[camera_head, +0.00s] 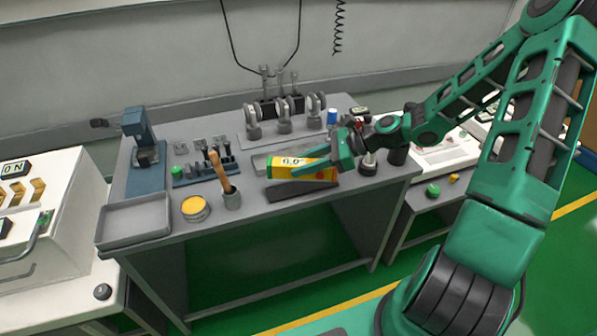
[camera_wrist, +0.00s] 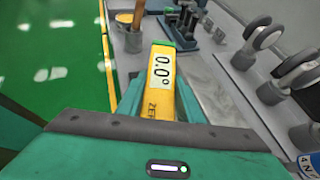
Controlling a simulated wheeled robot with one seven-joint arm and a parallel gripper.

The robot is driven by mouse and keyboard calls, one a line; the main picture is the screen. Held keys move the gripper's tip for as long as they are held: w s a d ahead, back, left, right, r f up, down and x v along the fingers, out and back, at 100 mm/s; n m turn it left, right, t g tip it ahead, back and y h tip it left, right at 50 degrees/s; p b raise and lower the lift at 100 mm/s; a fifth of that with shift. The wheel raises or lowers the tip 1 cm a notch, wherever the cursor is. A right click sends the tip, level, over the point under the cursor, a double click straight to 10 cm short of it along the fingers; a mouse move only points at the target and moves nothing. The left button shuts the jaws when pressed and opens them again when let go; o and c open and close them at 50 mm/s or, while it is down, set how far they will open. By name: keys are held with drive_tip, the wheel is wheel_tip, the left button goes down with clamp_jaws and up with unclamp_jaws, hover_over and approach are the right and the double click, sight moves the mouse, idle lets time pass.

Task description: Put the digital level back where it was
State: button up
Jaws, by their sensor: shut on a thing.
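The digital level (camera_head: 283,166) is a yellow bar with a green edge and a display reading 0.0°. My gripper (camera_head: 318,163) is shut on it above the front right part of the grey workbench (camera_head: 248,212). In the wrist view the level (camera_wrist: 161,85) lies lengthwise between the two fingers of my gripper (camera_wrist: 160,98), display showing. A dark flat strip (camera_head: 290,194) lies on the bench just in front of the level, and a grey block (camera_head: 262,162) lies behind it, partly hidden. I cannot tell whether the level touches the bench.
A pot with a wooden-handled brush (camera_head: 232,199) and a yellow-topped tin (camera_head: 195,208) stand left of the level. Behind it is a plate with several clamp-like grey fixtures (camera_head: 284,128). A blue item (camera_head: 332,117) and dark pieces stand near my gripper. An empty tray (camera_head: 134,220) is at the left.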

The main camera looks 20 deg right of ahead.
wheel_tip(320, 180, down, 3)
drive_tip(key=shift+f, duration=0.1)
drive_tip(key=shift+a+f, duration=0.15)
drive_tip(key=shift+a, duration=0.05)
drive_tip(key=shift+f, duration=0.1)
drive_tip(key=o, duration=1.2)
drive_tip(key=shift+d, duration=0.1)
drive_tip(key=v, duration=1.2)
